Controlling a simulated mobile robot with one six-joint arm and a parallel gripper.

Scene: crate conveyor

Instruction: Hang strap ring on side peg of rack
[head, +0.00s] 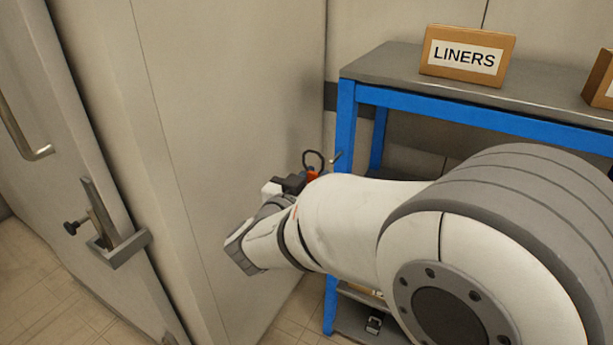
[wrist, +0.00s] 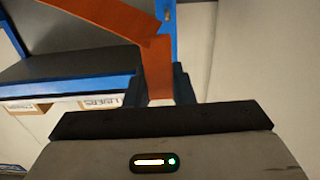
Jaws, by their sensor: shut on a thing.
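My gripper (head: 305,180) is shut on the orange strap (head: 312,176), left of the rack's front blue post. In the wrist view the strap (wrist: 158,68) rises from between the dark fingers (wrist: 168,88) and bends to the upper left. The black ring (head: 313,154) stands up above the gripper in the head view; I cannot make it out in the wrist view. The brass-coloured side peg (head: 337,157) shows by the blue post of the rack (head: 346,115), just right of the ring. The ring looks apart from the peg, though depth is hard to judge.
A cardboard LINERS box (head: 468,55) stands on the rack's grey top shelf (head: 390,62); another box (head: 600,80) is at the right edge. A pale wall panel (head: 240,130) is close left of my gripper. A metal latch bracket (head: 110,235) juts out further left.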

